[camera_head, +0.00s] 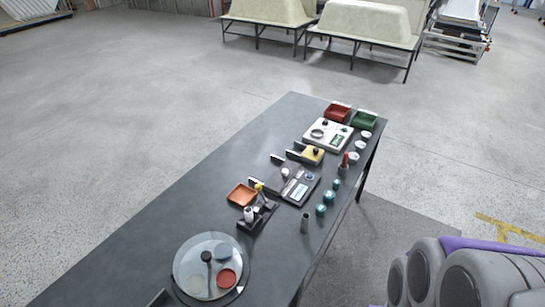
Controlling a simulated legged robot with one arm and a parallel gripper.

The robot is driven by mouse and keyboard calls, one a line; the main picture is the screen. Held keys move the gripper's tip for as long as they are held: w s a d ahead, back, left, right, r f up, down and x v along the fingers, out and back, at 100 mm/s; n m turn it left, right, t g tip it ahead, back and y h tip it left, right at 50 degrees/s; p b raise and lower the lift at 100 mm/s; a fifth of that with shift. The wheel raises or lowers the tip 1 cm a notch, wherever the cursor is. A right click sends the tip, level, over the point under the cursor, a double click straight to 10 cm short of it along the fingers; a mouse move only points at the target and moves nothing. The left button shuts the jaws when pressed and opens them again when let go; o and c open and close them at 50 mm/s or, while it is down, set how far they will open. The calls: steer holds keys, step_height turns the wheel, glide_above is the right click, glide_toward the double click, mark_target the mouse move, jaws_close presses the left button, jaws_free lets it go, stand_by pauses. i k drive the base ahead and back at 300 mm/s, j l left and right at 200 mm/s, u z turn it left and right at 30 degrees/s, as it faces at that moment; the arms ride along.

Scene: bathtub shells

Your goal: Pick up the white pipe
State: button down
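A small white upright cylinder (248,214), which looks like the white pipe, stands on the dark table by a small black holder with a yellow-tipped item. It is too small to tell whether it sits in the holder or beside it. My gripper is not in view; only grey, rounded parts of what looks like my arm show at the lower right, apart from the table.
The long dark table (150,237) also bears a round glass dish (190,257), an orange tray (242,195), teal jars (321,210), a dark device (299,187), a white device (326,132), and red (337,112) and green bins (365,119). Bathtub shells (368,20) stand behind. Open floor lies left.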

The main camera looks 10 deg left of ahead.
mark_target(249, 213)
steer(key=i+l+u, duration=0.1)
steer(key=u, duration=1)
